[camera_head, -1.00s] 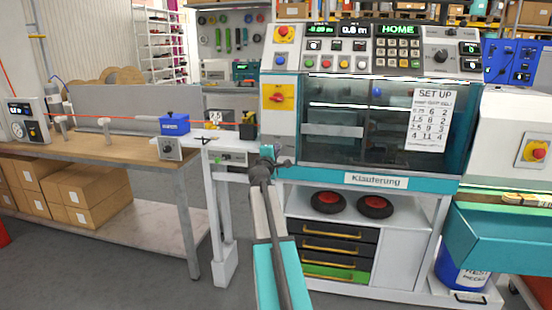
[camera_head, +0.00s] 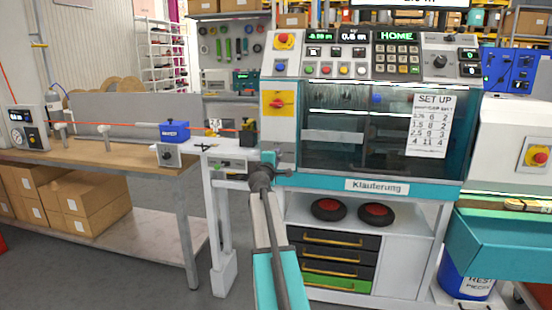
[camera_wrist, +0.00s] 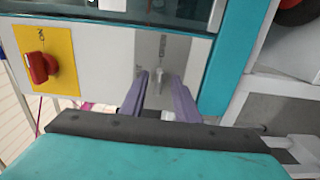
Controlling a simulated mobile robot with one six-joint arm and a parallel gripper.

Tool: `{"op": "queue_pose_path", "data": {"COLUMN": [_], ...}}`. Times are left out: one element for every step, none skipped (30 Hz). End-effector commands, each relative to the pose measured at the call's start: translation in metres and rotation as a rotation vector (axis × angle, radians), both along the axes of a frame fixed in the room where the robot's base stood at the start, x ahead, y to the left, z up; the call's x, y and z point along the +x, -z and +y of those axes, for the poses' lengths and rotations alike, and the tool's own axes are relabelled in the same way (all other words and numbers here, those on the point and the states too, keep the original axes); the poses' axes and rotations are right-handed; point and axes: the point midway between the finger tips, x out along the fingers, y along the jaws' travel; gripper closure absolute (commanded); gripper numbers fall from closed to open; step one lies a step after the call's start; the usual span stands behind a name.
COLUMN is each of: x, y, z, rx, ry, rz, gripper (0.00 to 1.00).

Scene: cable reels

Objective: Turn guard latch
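The guard latch (camera_wrist: 160,74) is a small light handle on a grey lettered plate (camera_wrist: 150,48), seen in the wrist view on the machine's pale front panel. My gripper (camera_wrist: 160,82) points at it with two purple-grey fingers. The fingers are apart, one to each side of the latch; I cannot tell whether they touch it. In the head view my gripper (camera_head: 268,160) is at the lower left corner of the machine's teal-framed guard window (camera_head: 350,150), and the latch is hidden there.
A red rotary switch (camera_wrist: 38,68) on a yellow plate is left of the latch in the wrist view. In the head view, a workbench (camera_head: 120,150) with a blue unit (camera_head: 174,131) stands left. A teal chute (camera_head: 505,240) juts out at right.

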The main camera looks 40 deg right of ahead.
Motion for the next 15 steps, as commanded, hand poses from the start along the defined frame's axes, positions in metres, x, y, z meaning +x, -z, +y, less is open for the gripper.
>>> {"op": "queue_pose_path", "data": {"x": [0.0002, 0.0003, 0.0004, 0.0005, 0.0006, 0.0007, 0.0006, 0.0007, 0.0005, 0.0002, -0.0001, -0.0008, -0.0014, -0.0021, -0.0033], "y": [-0.0004, -0.0005, -0.0007, -0.0008, -0.0008, -0.0009, -0.0010, -0.0010, -0.0011, -0.0011, -0.0011, -0.0012, -0.0012, -0.0012, -0.0012], "z": [0.0001, 0.0001, 0.0001, 0.0002, 0.0001, 0.0002, 0.0003, 0.0004, 0.0007, 0.0012, 0.0017, 0.0027, 0.0036, 0.0047, 0.0064], "rx": [-0.001, -0.001, -0.001, -0.001, -0.001, -0.003, -0.003, -0.003, -0.003, -0.003, -0.003, -0.003, -0.003, -0.003, -0.003], "ry": [-0.001, -0.001, -0.001, -0.001, -0.002, -0.002, -0.002, -0.002, -0.002, -0.002, -0.002, -0.002, -0.002, -0.002, -0.002], "rz": [0.000, 0.000, 0.000, 0.000, 0.000, 0.001, 0.001, 0.001, 0.001, 0.001, 0.001, 0.001, 0.001, 0.001, 0.001], "gripper": [0.72, 0.72, 0.72, 0.72, 0.72, 0.72, 0.72, 0.72, 0.72, 0.72, 0.72, 0.72, 0.72, 0.72, 0.72]}}
